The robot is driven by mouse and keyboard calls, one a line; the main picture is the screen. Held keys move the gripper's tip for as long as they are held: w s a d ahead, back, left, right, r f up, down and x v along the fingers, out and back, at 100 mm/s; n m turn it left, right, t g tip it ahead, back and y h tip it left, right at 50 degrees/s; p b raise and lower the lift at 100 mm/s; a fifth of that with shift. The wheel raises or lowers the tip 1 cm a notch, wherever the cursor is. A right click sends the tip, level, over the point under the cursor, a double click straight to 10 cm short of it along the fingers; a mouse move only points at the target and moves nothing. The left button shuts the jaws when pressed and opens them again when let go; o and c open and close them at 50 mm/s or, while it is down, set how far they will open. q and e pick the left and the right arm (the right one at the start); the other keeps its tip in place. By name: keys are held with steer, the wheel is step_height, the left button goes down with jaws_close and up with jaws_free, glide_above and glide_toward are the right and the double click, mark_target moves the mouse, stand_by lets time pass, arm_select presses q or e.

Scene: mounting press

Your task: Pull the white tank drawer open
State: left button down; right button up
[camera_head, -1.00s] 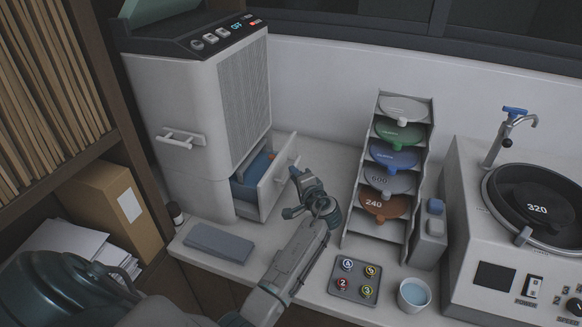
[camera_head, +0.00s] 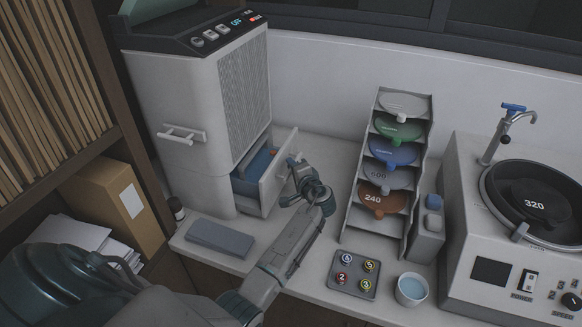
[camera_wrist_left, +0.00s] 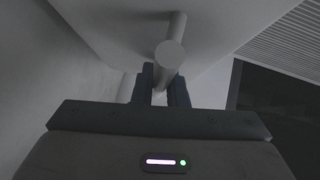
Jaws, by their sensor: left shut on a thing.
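The white tank drawer (camera_head: 270,191) sits low in the right side of the tall white machine (camera_head: 190,110). It stands partly open, and something blue shows inside it. My left gripper (camera_head: 296,166) is at the drawer's bar handle, on the drawer's outer face. In the left wrist view the fingers (camera_wrist_left: 160,90) are closed around the light round handle bar (camera_wrist_left: 170,55). In the head view the gripper hides most of the handle. My right gripper is not in view.
A grey flat block (camera_head: 220,239) lies on the counter before the machine. A shelf of folders borders the left.

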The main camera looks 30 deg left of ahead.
arm_select(q)
steer(key=w+d+b, duration=0.2)
steer(key=d+b, duration=0.2)
steer(key=d, duration=0.4)
steer(key=shift+d, duration=0.3)
steer(key=c, duration=1.8)
jaws_free()
steer(key=shift+o, duration=0.4)
